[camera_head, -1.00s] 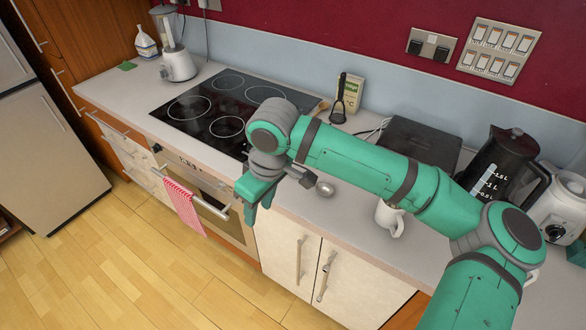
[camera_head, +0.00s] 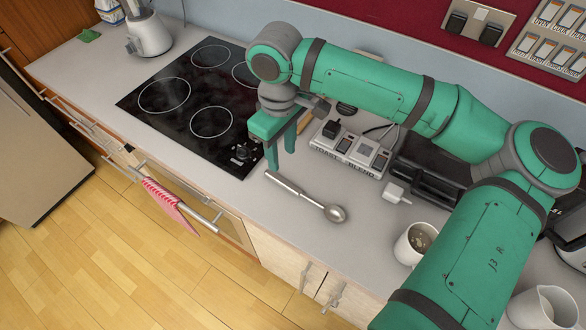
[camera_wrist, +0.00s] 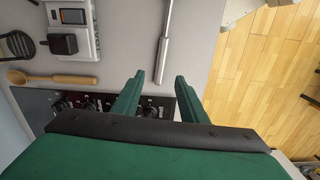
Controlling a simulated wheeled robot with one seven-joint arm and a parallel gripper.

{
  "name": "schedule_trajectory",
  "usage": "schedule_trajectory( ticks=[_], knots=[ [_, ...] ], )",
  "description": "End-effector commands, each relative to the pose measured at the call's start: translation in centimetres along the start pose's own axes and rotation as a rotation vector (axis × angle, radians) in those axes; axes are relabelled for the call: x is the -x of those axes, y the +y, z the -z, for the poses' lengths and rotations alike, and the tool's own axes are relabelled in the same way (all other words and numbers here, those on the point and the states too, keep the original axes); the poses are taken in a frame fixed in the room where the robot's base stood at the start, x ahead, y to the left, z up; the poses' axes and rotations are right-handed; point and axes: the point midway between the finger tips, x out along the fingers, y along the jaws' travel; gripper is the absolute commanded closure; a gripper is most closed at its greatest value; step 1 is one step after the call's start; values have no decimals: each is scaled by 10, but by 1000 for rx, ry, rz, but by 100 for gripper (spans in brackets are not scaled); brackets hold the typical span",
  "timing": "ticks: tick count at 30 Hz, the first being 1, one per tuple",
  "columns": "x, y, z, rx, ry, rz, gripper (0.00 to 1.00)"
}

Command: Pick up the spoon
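A metal spoon (camera_head: 306,196) lies on the grey countertop, its round bowl toward the lower right and its handle toward the hob. In the wrist view the spoon's handle (camera_wrist: 163,52) shows at the top, beyond my fingertips, and its bowl is out of frame. My gripper (camera_head: 280,160) is above the counter between the hob's right edge and the spoon's handle end. In the wrist view my gripper (camera_wrist: 159,78) has its two green fingers apart with nothing between them. The fingers do not appear to touch the spoon.
The black hob (camera_head: 190,115) is to the left. A wooden spoon (camera_wrist: 60,79) lies near a white switch panel (camera_head: 352,150) at the back. The counter around the metal spoon is clear.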

Motion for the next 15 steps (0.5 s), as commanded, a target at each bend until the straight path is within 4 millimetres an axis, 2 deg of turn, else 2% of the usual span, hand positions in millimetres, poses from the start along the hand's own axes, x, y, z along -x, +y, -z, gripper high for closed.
schedule_trajectory(
  ticks=[9,15],
  knots=[
    [-40,-1,-1,-1,-1,2,61],
    [-55,0,-1,-2,0,1,61]
  ],
)
